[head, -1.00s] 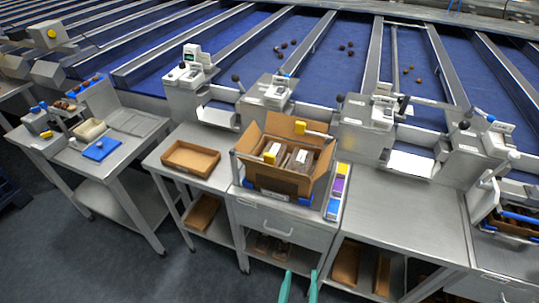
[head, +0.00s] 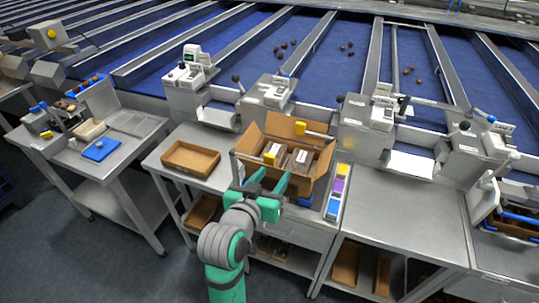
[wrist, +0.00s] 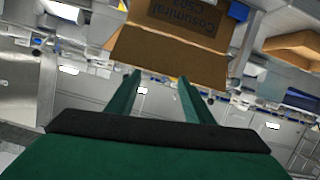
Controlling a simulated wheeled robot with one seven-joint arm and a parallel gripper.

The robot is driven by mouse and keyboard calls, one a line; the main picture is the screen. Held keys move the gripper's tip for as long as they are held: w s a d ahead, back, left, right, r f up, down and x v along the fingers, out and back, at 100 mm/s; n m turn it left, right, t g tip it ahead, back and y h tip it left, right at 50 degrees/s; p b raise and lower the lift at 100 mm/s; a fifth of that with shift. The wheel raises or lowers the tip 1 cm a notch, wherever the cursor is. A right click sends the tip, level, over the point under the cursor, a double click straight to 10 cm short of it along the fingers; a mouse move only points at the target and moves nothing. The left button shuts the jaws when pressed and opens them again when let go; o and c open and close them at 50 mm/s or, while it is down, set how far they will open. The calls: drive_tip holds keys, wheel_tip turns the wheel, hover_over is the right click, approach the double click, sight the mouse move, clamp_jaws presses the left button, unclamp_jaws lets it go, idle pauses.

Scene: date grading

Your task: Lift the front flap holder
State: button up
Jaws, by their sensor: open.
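An open cardboard box (head: 312,183) stands on the middle bench with its flaps spread and packs inside. In the wrist view the open fingers (wrist: 160,82) lie below the box's printed wall (wrist: 180,22) and a brown flap (wrist: 165,58).
A metal rod frame (head: 232,160) stands at the box's left. A strip of coloured cards (head: 338,185) lies to its right. A shallow brown tray (head: 190,158) is on the left bench. The right bench (head: 395,205) is clear.

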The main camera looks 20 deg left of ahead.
drive_tip(key=m+g, duration=0.1)
approach(269, 155)
drive_tip(key=x, duration=1)
drive_tip(key=shift+f, duration=0.1)
clamp_jaws()
